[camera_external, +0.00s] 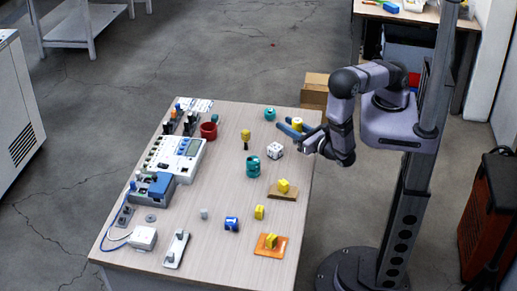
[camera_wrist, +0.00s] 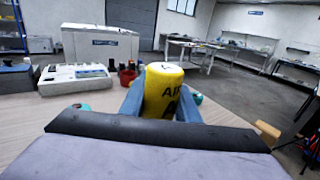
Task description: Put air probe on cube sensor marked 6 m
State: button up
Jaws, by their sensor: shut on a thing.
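My gripper (camera_external: 291,129), with blue fingers, is shut on the yellow air probe (camera_external: 297,122) above the right side of the table. In the wrist view the probe (camera_wrist: 164,85) stands upright between the fingers, with "AI" and part of another letter readable. A white cube (camera_external: 275,150) with dark marks sits on the table just below and left of my gripper. Its marks are too small to read, so I cannot tell whether it is the sensor marked 6 m. The wrist view does not show this cube clearly.
Teal cylinders (camera_external: 253,168) and a yellow-topped piece (camera_external: 246,135) stand near the cube. Yellow pieces sit on a wooden block (camera_external: 275,194) and an orange plate (camera_external: 263,250). A blue cylinder (camera_external: 232,223) lies nearer. Instruments (camera_external: 177,157) and a red cup (camera_external: 209,131) line the left.

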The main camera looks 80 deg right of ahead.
jog(key=w+d+r+m+g+h+b, duration=0.2)
jog(key=w+d+r+h+b, duration=0.15)
jog(key=w+d+b, duration=0.35)
jog(key=shift+w+a+f+n+t+y, duration=0.25)
jog(key=shift+a+f+n+t+y, duration=0.25)
jog(key=shift+a+f+y, duration=0.5)
jog(key=shift+w+a+f+n+t+y, duration=0.2)
jog(key=shift+a+f+n+t+y, duration=0.3)
jog(key=shift+a+f+y, duration=0.5)
jog(key=shift+d+f+h, duration=0.25)
jog(key=shift+f, duration=2)
